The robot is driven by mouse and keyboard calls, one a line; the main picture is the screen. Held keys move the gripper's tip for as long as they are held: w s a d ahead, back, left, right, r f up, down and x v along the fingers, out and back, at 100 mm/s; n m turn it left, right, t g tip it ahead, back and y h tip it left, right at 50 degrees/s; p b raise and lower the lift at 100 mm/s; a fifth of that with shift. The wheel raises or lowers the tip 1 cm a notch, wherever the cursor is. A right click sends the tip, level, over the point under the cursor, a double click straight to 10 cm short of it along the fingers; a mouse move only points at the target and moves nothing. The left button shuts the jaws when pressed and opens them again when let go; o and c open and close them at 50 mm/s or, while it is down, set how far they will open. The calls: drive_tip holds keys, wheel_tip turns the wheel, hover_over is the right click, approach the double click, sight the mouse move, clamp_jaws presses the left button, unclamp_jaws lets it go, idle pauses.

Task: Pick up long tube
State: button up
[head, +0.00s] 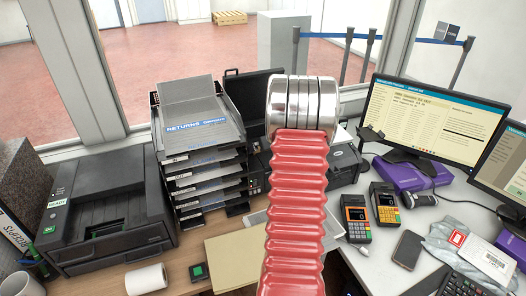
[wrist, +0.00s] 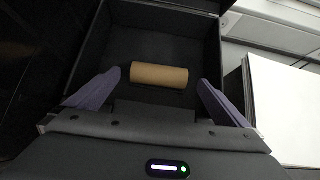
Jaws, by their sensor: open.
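A plain tan cardboard tube (wrist: 165,74) lies on its side inside an open black box (wrist: 117,35) in the wrist view. My gripper (wrist: 160,78) is open, with one purple-grey finger to the left of the tube and one to the right. The tube lies crosswise between and slightly beyond the fingertips, and I see no finger touching it. How far above the tube the fingers are is hard to tell. In the head view my own red ribbed arm fills the middle and hides my gripper and the tube.
A stack of black paper trays (head: 205,150) and a black printer (head: 106,210) stand left of my arm. Card terminals (head: 356,220), a phone (head: 407,250), a monitor (head: 430,118) and a grey mailing bag (head: 470,250) crowd the right. A white surface (wrist: 285,110) lies right of the box in the wrist view.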

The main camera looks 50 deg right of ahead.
drive_tip(key=shift+w+x, duration=0.2)
drive_tip(key=shift+x, duration=2.4)
drive_tip(key=shift+r, duration=0.2)
drive_tip(key=c, duration=1.1)
